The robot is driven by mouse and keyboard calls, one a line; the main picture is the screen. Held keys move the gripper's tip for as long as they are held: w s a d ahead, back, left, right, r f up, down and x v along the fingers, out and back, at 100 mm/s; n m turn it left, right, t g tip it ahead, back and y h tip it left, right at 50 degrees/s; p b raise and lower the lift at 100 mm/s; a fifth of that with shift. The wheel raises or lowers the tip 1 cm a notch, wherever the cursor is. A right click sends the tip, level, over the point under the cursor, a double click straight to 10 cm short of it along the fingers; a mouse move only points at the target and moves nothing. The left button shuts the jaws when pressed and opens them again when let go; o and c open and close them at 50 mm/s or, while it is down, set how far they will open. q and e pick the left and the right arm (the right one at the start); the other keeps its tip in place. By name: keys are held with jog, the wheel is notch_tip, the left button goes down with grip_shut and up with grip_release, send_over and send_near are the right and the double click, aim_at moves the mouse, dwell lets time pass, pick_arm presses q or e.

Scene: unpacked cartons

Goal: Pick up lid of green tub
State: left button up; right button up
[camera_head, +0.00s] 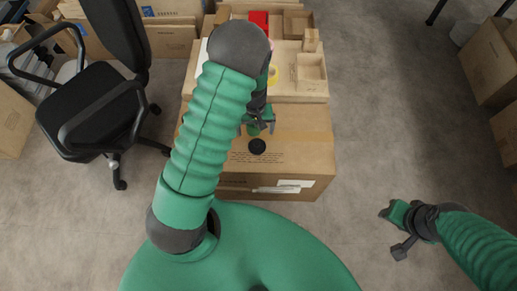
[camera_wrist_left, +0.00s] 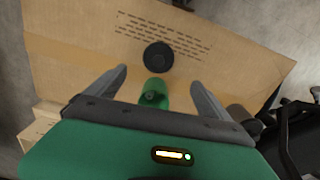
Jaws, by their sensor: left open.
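A round black lid (camera_head: 257,146) lies flat on top of a brown carton. In the left wrist view the lid (camera_wrist_left: 158,57) sits just beyond the fingertips, with nothing touching it. A small green tub (camera_wrist_left: 154,93) with a dark round spot on its end shows between the fingers, nearer the palm; I cannot tell whether it touches them. My left gripper (camera_head: 256,130) is open and points down over the carton beside the lid. In the wrist view its fingers (camera_wrist_left: 158,78) are wide apart. My right gripper (camera_head: 392,231) is open and empty, away over the floor at right.
A black office chair (camera_head: 95,110) stands at left. More cartons (camera_head: 490,65) stand at far right. The floor between is clear.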

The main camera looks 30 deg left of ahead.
pick_arm(q)
send_over(257, 142)
jog(key=a, duration=0.1)
notch_tip(257, 142, down, 5)
jog(key=shift+a+r+b, duration=0.1)
jog(key=shift+a+b, duration=0.05)
jog(key=shift+b, duration=0.3)
jog(key=shift+s+f, duration=0.1)
jog(key=shift+f, duration=0.25)
jog(key=shift+d+f, duration=0.2)
jog(key=shift+d, duration=0.05)
jog(key=f+b, duration=0.1)
jog(key=f, duration=0.1)
jog(key=d+f+b, duration=0.1)
jog(key=f, duration=0.1)
jog(key=shift+d+b, duration=0.15)
jog(key=shift+b, duration=0.2)
jog(key=shift+f, duration=0.3)
jog(key=shift+a+r, duration=0.1)
jog(key=shift+a, duration=0.2)
jog(key=shift+c, duration=1.2)
jog(key=shift+d, duration=0.15)
jog(key=c, duration=1)
jog(key=shift+c, duration=0.8)
pick_arm(e)
jog(key=f, duration=0.4)
jog(key=shift+w+a, duration=0.1)
jog(key=shift+a, duration=0.25)
